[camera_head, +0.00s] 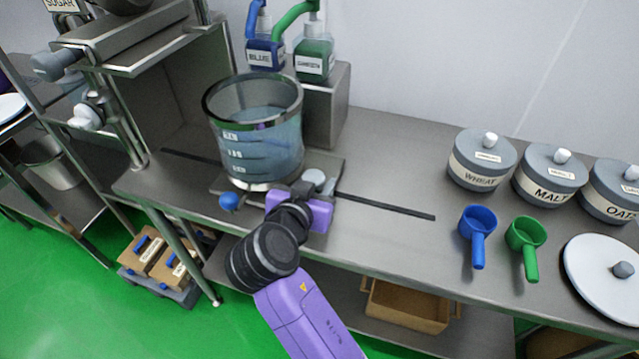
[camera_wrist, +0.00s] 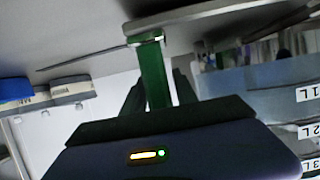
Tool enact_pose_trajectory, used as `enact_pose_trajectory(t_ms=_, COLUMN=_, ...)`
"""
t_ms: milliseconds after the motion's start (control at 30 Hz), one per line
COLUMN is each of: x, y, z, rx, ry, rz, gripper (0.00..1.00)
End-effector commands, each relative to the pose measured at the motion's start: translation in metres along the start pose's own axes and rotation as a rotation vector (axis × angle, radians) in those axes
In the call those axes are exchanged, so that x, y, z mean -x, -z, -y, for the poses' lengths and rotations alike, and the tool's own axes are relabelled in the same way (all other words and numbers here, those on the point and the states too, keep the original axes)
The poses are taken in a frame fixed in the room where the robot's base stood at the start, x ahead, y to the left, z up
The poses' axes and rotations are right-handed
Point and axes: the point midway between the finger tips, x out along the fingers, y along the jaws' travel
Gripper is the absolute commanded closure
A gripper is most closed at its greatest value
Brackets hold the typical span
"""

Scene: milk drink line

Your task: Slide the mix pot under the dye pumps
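The mix pot (camera_head: 262,150) is a clear pot with a dark metal rim, volume labels and bluish contents. It stands upright on a flat metal carriage (camera_head: 335,170) on the bench. The blue dye pump (camera_head: 265,54) and the green dye pump (camera_head: 314,58) stand on a metal stand behind the pot, toward its right. My gripper (camera_head: 308,190) is at the carriage's front right edge. The fingertips are hidden in the head view.
A dark rail (camera_head: 385,207) runs along the bench, clear to the right. A blue knob (camera_head: 229,201) is at the carriage's left front. Grey canisters (camera_head: 482,160), a blue scoop (camera_head: 478,235) and a green scoop (camera_head: 525,245) are farther right. A metal machine stands left.

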Motion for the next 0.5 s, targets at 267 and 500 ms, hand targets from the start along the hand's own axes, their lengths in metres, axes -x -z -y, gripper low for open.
enact_pose_trajectory(t_ms=267, x=0.000, y=0.000, z=-0.001, rx=0.000, ry=-0.001, rz=-0.001, gripper=0.55)
enact_pose_trajectory(t_ms=500, x=0.014, y=0.000, z=0.000, rx=0.001, ry=0.001, rz=-0.001, gripper=0.55)
